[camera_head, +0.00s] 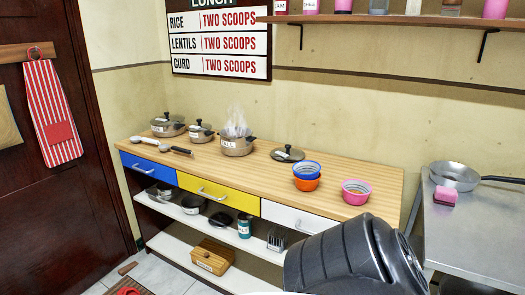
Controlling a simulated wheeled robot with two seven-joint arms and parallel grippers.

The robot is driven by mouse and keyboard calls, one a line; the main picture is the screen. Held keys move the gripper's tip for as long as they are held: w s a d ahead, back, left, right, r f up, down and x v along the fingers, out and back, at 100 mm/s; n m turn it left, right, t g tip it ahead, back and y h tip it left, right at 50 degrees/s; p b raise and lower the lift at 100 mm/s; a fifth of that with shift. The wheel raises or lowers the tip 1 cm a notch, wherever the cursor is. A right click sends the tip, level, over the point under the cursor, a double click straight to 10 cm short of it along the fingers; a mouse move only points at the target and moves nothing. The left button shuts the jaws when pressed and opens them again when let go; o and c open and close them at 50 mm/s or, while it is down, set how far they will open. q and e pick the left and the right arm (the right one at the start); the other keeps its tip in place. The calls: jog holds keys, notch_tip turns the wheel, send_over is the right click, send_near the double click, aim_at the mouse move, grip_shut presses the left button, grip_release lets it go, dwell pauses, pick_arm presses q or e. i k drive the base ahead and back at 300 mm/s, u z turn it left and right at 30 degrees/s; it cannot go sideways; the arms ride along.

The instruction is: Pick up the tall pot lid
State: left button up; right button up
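A dark round lid (287,154) with a knob and a small white label lies on the wooden counter, right of an open, steaming pot (237,147). A wide pot (168,125) and a smaller pot (201,133) stand further left; both appear to have lids on. The labels are too small to read surely, so I cannot tell which lid is the tall pot's. Neither of my grippers is in view.
Stacked blue and orange bowls (306,176) and a pink bowl (355,192) stand right of the lid. Ladles (160,145) lie at the counter's left front. A metal table (478,235) with a pan (454,176) stands right. A dark bulky shape (345,258) hides the lower right.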

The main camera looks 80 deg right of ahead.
aim_at(288, 153)
jog(key=z, duration=0.65)
jog(key=i, duration=1.65)
jog(key=z, duration=1.4)
